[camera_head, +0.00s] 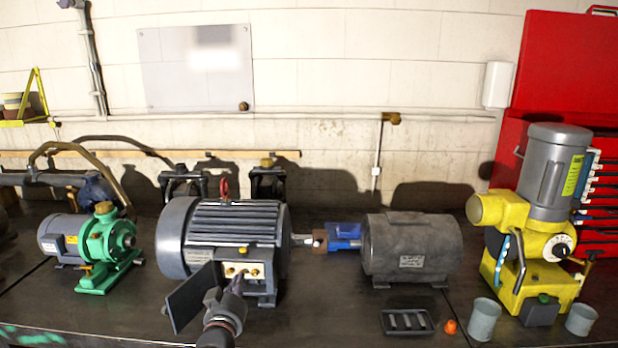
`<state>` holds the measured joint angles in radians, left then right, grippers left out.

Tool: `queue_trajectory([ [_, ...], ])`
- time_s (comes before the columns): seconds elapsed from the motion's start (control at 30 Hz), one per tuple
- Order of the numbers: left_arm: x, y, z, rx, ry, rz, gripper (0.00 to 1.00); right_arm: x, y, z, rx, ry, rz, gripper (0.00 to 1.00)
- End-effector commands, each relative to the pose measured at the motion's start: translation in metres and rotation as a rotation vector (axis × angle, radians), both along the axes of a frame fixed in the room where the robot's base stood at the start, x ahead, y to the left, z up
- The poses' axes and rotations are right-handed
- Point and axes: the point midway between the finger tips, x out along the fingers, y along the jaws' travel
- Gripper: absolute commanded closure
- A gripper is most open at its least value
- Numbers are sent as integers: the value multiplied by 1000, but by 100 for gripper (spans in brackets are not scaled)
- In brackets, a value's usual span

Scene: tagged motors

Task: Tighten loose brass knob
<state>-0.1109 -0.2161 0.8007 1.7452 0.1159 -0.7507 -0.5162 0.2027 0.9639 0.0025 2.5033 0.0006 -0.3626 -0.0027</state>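A large grey finned motor (236,222) stands on the bench left of centre. On its front is a terminal box (218,256) with small brass knobs (254,271) on a pale panel. Which knob is loose does not show. My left gripper (238,282) reaches up from the bottom, its fingertips at or just in front of the lower middle of this panel. The fingers overlap in this view, so their gap and any contact with a knob are hidden. My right gripper is not in view.
A dark flat plate (190,298) stands tilted just left of my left gripper. A green pump (105,243) is left, a dark grey motor (412,246) right, and a yellow machine (514,280) far right.

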Motion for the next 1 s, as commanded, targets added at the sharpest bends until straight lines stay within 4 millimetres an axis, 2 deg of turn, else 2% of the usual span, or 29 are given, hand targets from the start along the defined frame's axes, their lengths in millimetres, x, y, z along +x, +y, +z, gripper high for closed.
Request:
queue_trajectory([
  [1.0,0,0,1,850,-28,0,100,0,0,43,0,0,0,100],
])
